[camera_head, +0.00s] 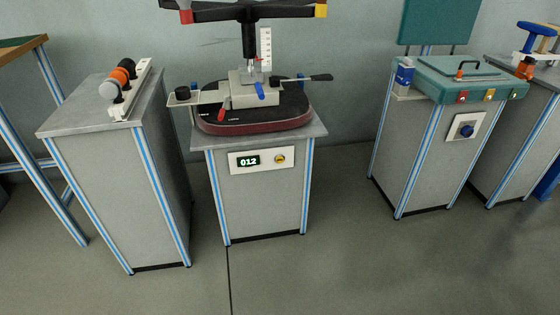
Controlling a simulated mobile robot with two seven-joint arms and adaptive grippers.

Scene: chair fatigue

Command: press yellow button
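A small round yellow button (280,159) sits on a white panel (248,163) on the front of the middle grey cabinet. To its left on the same panel is a dark display (248,161) reading 012 in green-white digits. Nothing touches or covers the button. Neither of my grippers is in view.
The middle cabinet (258,197) carries a chair-base test rig (255,90). A cabinet (115,180) with an orange-and-black part (122,75) stands to the left. A cabinet with a teal case (470,80) and a blue knob (466,131) stands right. The floor (290,275) in front is clear.

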